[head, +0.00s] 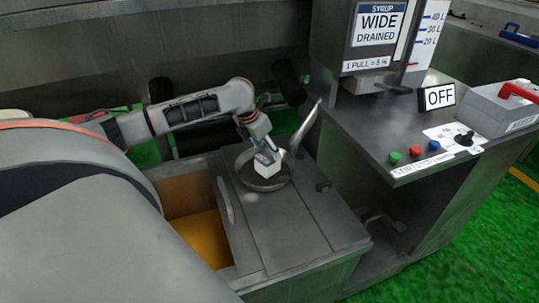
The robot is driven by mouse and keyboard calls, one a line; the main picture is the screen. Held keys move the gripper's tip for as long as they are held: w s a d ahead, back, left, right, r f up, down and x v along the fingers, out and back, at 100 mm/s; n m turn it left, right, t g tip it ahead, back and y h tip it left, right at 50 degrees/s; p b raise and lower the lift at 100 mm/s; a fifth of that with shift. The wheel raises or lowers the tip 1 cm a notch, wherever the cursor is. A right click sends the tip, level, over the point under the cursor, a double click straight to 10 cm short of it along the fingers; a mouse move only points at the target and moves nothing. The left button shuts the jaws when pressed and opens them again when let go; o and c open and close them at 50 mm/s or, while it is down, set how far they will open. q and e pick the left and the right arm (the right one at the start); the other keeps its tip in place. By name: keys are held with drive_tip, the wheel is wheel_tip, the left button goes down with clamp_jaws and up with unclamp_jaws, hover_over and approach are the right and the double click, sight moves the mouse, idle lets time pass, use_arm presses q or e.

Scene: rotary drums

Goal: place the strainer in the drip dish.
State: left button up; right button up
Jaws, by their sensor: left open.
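The strainer (303,127) shows as a long grey metal handle that slants up to the right from a round, shallow metal form on the counter lid. A round metal rim (262,187) surrounds my gripper there. I cannot clearly tell the strainer's bowl from the drip dish, or whether one sits inside the other. My left gripper (266,164) is open, pointing down over the round metal, beside the base of the handle. It hides part of the inside. I cannot tell if it touches anything. My right gripper is out of view.
An open bin with orange-yellow contents (203,238) lies left of the metal lid (290,228). A control console (415,155) with buttons and an OFF sign (440,96) stands right. A syrup dispenser (378,35) rises behind. The lid's front is clear.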

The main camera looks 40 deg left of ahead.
sight(262, 159)
use_arm(q)
drive_tip(key=shift+p+v, duration=0.3)
drive_tip(key=shift+v, duration=2)
drive_tip(key=shift+d+f, duration=0.1)
